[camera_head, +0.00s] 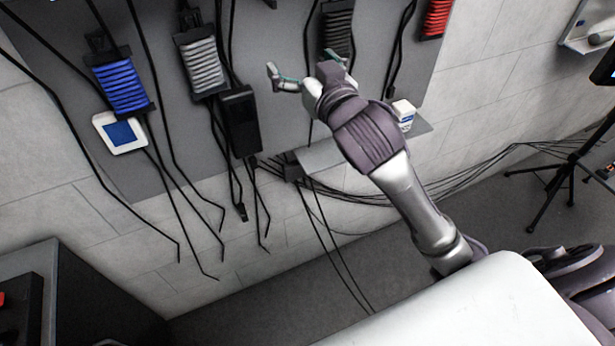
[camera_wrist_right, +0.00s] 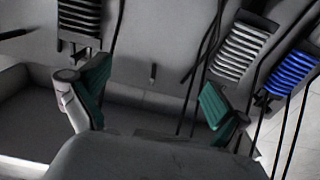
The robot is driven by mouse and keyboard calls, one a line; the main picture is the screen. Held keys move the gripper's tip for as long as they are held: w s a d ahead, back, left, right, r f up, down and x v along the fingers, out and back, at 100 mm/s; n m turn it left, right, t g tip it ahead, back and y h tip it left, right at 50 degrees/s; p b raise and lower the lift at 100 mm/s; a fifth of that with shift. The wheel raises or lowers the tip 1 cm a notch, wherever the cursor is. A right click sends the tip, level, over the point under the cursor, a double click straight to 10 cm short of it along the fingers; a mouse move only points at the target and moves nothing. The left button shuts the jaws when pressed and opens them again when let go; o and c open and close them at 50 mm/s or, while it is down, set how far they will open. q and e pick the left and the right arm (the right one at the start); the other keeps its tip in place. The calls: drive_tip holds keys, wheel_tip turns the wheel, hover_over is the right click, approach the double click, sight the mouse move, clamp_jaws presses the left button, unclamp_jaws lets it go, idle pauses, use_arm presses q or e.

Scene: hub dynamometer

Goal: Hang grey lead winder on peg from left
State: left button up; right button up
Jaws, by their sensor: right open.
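The light grey lead winder (camera_head: 203,66) hangs on the grey wall panel, with black leads trailing down. It also shows in the right wrist view (camera_wrist_right: 240,52). My right gripper (camera_head: 303,72) is open and empty in front of the panel, to the right of the grey winder and just below a dark winder. In the right wrist view its green-padded fingers (camera_wrist_right: 154,97) stand wide apart with nothing between them. A small dark stub (camera_wrist_right: 153,73) shows on the panel beyond them; I cannot tell whether it is a peg. My left gripper is out of view.
A blue winder (camera_head: 121,86), a dark winder (camera_head: 338,32) and a red winder (camera_head: 436,18) hang on the panel. A black box (camera_head: 239,121) and a white box with a blue square (camera_head: 120,132) are below. Loose leads hang down. A tripod (camera_head: 568,165) stands at the right.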

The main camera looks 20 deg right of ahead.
drive_tip(key=w+d+f+g+b, duration=0.2)
drive_tip(key=f+g+b, duration=0.1)
drive_tip(key=f, duration=1.5)
drive_tip(key=w+d+f+g+b, duration=0.1)
drive_tip(key=w+f+g+b, duration=0.2)
drive_tip(key=f, duration=1.5)
drive_tip(key=s+f+g, duration=0.1)
drive_tip(key=s+f, duration=0.2)
drive_tip(key=f, duration=0.3)
drive_tip(key=s+d+f+n+g+h, duration=0.1)
drive_tip(key=s+f, duration=0.1)
drive_tip(key=f, duration=0.4)
drive_tip(key=s+f+g, duration=0.1)
drive_tip(key=s+f, duration=0.2)
drive_tip(key=f, duration=0.4)
drive_tip(key=s+f+g, duration=0.3)
drive_tip(key=s+f, duration=0.9)
drive_tip(key=f, duration=0.2)
drive_tip(key=s+f+g, duration=0.1)
drive_tip(key=s+f, duration=0.4)
drive_tip(key=s, duration=0.5)
drive_tip(key=s+f+g+b, duration=0.1)
drive_tip(key=s+f, duration=0.4)
drive_tip(key=s, duration=0.6)
drive_tip(key=s+a+f+n+g, duration=0.1)
drive_tip(key=s+f+g, duration=0.2)
drive_tip(key=s, duration=0.8)
wheel_tip(320, 180, down, 2)
drive_tip(key=shift+f+b, duration=0.1)
drive_tip(key=shift+b, duration=0.3)
